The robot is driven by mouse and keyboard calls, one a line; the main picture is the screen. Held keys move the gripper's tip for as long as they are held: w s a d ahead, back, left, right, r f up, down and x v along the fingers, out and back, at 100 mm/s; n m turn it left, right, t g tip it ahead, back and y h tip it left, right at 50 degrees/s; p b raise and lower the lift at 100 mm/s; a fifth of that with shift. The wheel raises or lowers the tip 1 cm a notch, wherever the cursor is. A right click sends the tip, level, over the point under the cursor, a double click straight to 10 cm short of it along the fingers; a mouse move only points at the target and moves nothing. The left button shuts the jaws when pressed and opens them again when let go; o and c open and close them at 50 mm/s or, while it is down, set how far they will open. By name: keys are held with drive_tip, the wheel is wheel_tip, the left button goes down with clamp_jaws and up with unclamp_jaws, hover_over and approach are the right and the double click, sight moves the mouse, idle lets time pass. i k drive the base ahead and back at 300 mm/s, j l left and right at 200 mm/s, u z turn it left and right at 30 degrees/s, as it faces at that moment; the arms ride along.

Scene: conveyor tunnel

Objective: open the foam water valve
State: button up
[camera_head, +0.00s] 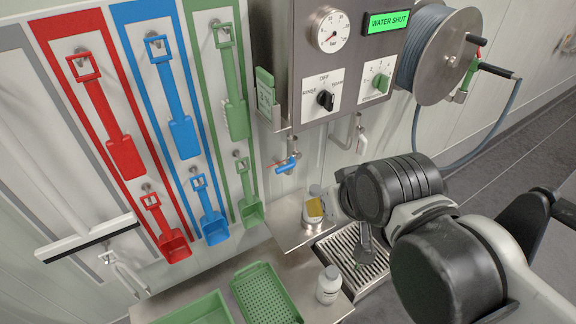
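A small valve with a blue handle (287,163) sticks out from the wall below the steel control box (345,60). I take it for the foam water valve. A green display (388,23) on the box reads "WATER SHUT". My arm reaches in from the lower right, and its dark joints stand to the right of the blue handle, apart from it in the picture. I cannot make out my gripper's fingers for sure. The arm's joints may hide them.
A pressure gauge (328,30), a black knob (325,100) and a green knob (380,82) are on the box. A hose reel (438,55) hangs to its right. Red, blue and green tools hang at left. A bottle (328,285) and green trays (265,296) stand below.

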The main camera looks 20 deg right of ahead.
sight(292, 164)
drive_tip(key=k+j+z, duration=0.1)
drive_tip(key=z, duration=0.3)
drive_tip(key=k+z, duration=0.5)
drive_tip(key=z, duration=0.25)
